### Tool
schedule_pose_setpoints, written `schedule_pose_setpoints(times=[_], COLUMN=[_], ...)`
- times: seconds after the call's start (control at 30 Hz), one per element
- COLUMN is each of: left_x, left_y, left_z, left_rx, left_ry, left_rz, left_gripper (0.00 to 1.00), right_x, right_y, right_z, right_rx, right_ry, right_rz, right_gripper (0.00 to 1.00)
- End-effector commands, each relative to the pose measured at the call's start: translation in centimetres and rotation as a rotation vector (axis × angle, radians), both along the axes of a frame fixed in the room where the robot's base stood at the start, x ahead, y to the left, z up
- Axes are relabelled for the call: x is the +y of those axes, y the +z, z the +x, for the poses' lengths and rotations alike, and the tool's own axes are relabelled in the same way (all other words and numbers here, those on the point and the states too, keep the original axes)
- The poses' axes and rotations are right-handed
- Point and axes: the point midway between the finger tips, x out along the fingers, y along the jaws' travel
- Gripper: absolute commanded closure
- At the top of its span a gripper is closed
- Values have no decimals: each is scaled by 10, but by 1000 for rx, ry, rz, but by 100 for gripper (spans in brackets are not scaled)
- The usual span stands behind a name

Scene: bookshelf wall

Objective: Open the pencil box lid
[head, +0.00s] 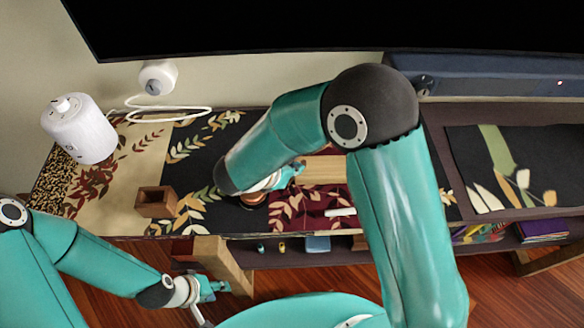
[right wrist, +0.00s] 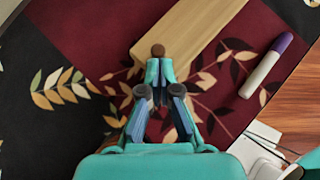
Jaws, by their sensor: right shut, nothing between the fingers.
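The pencil box, a long light-wood box (head: 325,168), lies on the patterned cloth and is partly hidden by my right arm. In the right wrist view its pale wooden top (right wrist: 195,35) has a small brown knob (right wrist: 158,50) at its near end. My right gripper (head: 298,168) is at the left end of the box. In the right wrist view its fingertips (right wrist: 158,70) are together, right beside the knob, with nothing held. Whether they touch the knob I cannot tell. The lid looks closed. My left gripper (head: 222,287) is low, in front of the shelf, away from the box.
A white marker with a purple cap (right wrist: 265,65) lies right of the box. A small open brown wooden box (head: 156,202) stands at left on the cloth. A white cylindrical device (head: 80,130) and a cabled white device (head: 158,76) are behind. A dark screen (head: 300,25) hangs above.

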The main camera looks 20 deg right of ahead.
Motion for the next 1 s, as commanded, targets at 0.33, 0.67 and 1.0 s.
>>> schedule_pose_setpoints(times=[0.33,0.67,1.0], left_x=[0,0,0], left_y=[-29,-36,-36], left_z=[0,0,0], left_rx=[0,0,0], left_ry=[0,0,0], left_rz=[0,0,0], left_gripper=[60,60,60], right_x=[-81,-123,-121], right_y=[-4,0,0], right_z=[-24,-37,-37], right_rx=[-1,0,0], right_ry=[-7,0,1], right_rz=[1,-1,-1], right_gripper=[100,100,100])
